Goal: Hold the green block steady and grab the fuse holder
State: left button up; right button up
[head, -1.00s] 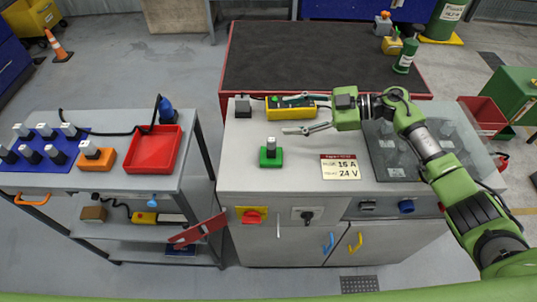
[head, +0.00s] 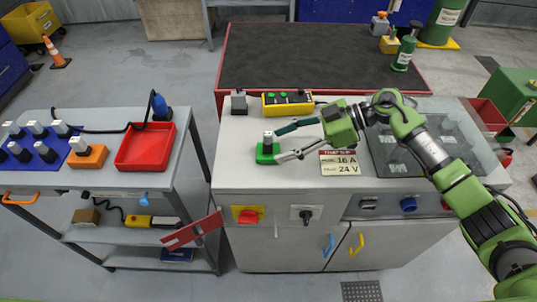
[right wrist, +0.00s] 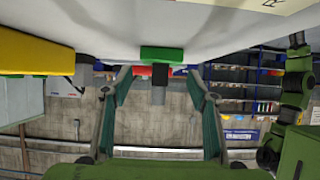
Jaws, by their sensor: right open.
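The green block (head: 267,158) stands on the light worktop, left of the rating card. A fuse holder (head: 268,138), dark with a pale top, stands upright in it. My right gripper (head: 280,146) is open and empty, coming in from the right. Its fingertips are just beside the fuse holder, one on the far side and one on the near side. In the right wrist view, which is upside down, the fuse holder (right wrist: 159,90) and green block (right wrist: 162,53) appear between the open fingers. I cannot tell whether a finger touches. My left gripper is not in view.
A yellow button box (head: 288,104) and a grey block (head: 239,103) stand behind the green block. The rating card (head: 338,163) and a clear-covered panel (head: 395,155) are on the right. A side cart with a red tray (head: 146,147) stands left, across a gap.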

aim_at(268, 149)
jog(key=shift+p+x, duration=0.55)
jog(key=shift+x, duration=0.5)
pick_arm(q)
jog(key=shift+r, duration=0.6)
pick_arm(e)
jog(key=shift+x, duration=0.85)
jog(key=c, duration=0.7)
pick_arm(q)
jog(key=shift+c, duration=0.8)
